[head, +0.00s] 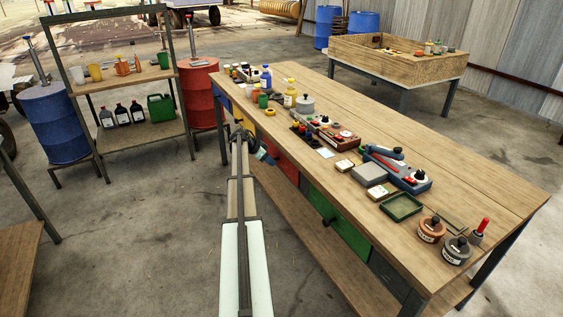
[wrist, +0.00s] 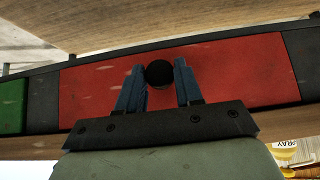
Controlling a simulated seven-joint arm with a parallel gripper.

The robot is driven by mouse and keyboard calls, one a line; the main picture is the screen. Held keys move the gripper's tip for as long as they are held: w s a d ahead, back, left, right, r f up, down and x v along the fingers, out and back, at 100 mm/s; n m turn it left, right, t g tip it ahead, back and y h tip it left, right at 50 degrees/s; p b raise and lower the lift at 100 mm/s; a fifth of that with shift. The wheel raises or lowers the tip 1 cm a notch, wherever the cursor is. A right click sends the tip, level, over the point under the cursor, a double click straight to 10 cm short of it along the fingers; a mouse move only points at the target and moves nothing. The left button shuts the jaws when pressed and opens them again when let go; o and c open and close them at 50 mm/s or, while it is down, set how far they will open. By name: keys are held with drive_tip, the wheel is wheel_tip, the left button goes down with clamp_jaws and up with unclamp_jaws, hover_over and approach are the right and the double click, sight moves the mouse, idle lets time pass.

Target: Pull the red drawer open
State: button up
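The red drawer (head: 279,156) is set in the side of the long workbench, partly hidden by my arm in the head view. Its red front (wrist: 230,75) fills the middle of the wrist view and looks flush with the dark frame beside it. A round black knob (wrist: 159,73) sticks out of the front. My gripper (wrist: 160,80) has its two blue fingers on either side of the knob, close against it with no clear gap. In the head view my gripper (head: 264,154) is small and dark at the drawer front, and its fingers are hard to make out.
A green drawer (head: 338,219) with a black knob sits to the right of the red one. The workbench top (head: 465,180) carries jars, tools and trays. A lower shelf (head: 315,243) runs beneath. A rack (head: 140,140) and barrels stand at left; the floor in front is clear.

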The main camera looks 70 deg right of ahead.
drive_tip(key=c, duration=0.4)
drive_tip(key=shift+o, duration=0.2)
drive_tip(key=w+a, duration=1.1)
idle(1.6)
drive_tip(key=shift+w+a, duration=0.1)
drive_tip(key=o, duration=1.6)
drive_tip(key=shift+r, duration=0.1)
drive_tip(key=v, duration=0.7)
idle(0.5)
